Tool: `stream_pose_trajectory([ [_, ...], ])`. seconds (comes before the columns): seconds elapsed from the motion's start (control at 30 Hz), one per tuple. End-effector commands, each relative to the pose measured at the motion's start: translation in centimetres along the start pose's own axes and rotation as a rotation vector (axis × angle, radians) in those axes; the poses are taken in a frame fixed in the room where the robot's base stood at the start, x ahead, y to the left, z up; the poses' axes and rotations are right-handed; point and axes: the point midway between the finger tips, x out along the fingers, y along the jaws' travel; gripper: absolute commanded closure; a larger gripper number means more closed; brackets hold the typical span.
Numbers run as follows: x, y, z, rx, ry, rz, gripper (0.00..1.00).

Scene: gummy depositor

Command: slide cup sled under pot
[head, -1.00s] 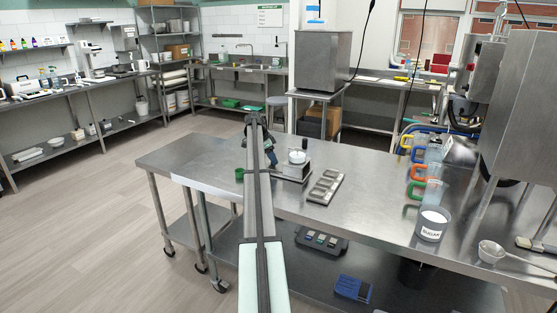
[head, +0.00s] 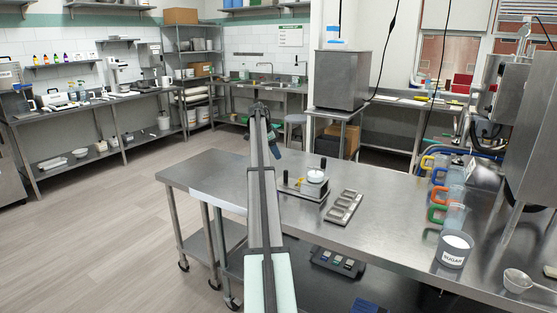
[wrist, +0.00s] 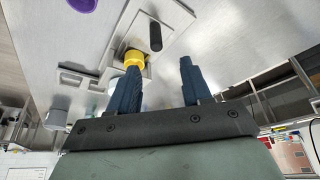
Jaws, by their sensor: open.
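A small metal device (head: 301,190) stands on the steel table in the head view, with a white round pot (head: 315,177) on its right side. A small yellow part (head: 299,182) sits left of the pot. In the wrist view, a yellow round piece (wrist: 134,58) and a black upright handle (wrist: 155,37) are on a metal plate (wrist: 165,15). I cannot tell for certain which part is the cup sled. My gripper (wrist: 158,64) is open, with dark blue fingers apart and nothing held. The left finger partly overlaps the yellow piece. In the head view, my gripper (head: 275,146) is above the table, behind the device.
A metal mold tray (head: 343,207) lies right of the device. Several handled jugs (head: 447,189) and a sugar container (head: 454,249) stand along the table's right side. A purple object (wrist: 82,4) shows at the wrist view's top. The table between tray and jugs is clear.

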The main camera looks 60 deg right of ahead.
Motion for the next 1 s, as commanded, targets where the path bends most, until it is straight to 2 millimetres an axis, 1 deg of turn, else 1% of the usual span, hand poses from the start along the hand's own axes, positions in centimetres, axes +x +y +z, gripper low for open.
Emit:
stream_pose_trajectory([
  [0.07, -1.0, 0.0, 0.0, 0.0, 0.0, -0.001, 0.51],
  [0.17, -0.9, -0.8, -0.2, -0.044, 0.013, -0.051, 0.51],
  [0.27, -0.3, -0.8, 0.1, -0.079, 0.027, -0.102, 0.51],
  [0.53, 0.9, -1.2, 4.0, -0.138, 0.036, -0.145, 0.51],
  [1.0, 1.7, -1.5, 11.5, -0.209, 0.03, -0.154, 0.51],
])
